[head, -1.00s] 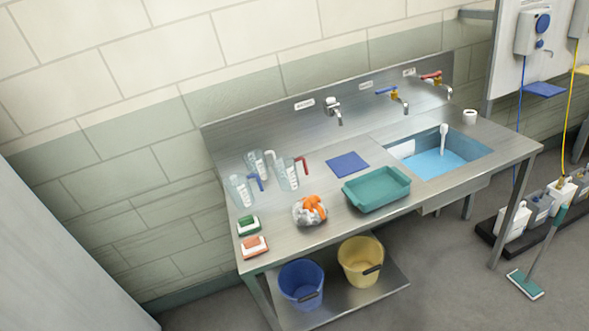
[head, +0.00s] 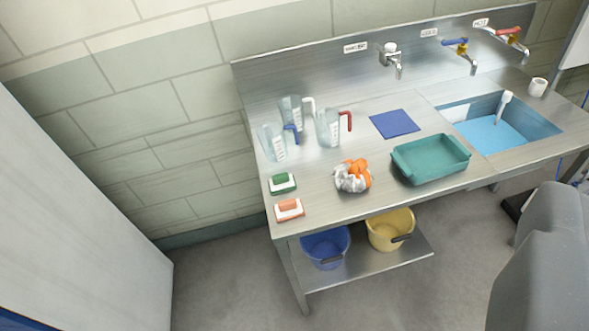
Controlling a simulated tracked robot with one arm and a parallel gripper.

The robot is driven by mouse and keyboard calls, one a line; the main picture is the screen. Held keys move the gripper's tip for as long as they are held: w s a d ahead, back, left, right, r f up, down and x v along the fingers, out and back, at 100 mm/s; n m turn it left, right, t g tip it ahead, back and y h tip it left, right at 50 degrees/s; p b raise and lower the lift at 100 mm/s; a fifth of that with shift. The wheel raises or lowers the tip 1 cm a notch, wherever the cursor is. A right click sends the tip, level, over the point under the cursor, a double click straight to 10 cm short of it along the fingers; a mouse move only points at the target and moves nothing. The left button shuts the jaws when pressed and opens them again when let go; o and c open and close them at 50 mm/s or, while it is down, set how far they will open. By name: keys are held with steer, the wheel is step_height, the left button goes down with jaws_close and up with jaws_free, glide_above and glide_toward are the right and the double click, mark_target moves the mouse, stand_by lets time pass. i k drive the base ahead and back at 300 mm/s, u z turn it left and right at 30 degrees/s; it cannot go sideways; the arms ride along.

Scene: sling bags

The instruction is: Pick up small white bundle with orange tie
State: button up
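The small white bundle with an orange tie (head: 352,176) sits on the steel counter (head: 330,212), near its front edge. Its white part is crumpled, and the orange part is on its upper right. It stands left of the teal tray (head: 431,159) and right of the two brushes or sponges, with a gap on both sides. My gripper's fingers are not in view. A grey rounded shape at the lower right looks like part of my own arm.
Clear jugs (head: 328,127) stand behind the bundle. A green-topped block (head: 283,183) and an orange-topped block (head: 289,209) lie to its left. A blue cloth (head: 394,124) lies behind the tray. Blue (head: 325,247) and yellow (head: 389,230) buckets stand on the lower shelf. The sink (head: 542,131) is at right.

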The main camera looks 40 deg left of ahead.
mark_target(351, 175)
steer(key=u, duration=1.05)
steer(key=i, duration=1)
steer(key=z, duration=0.05)
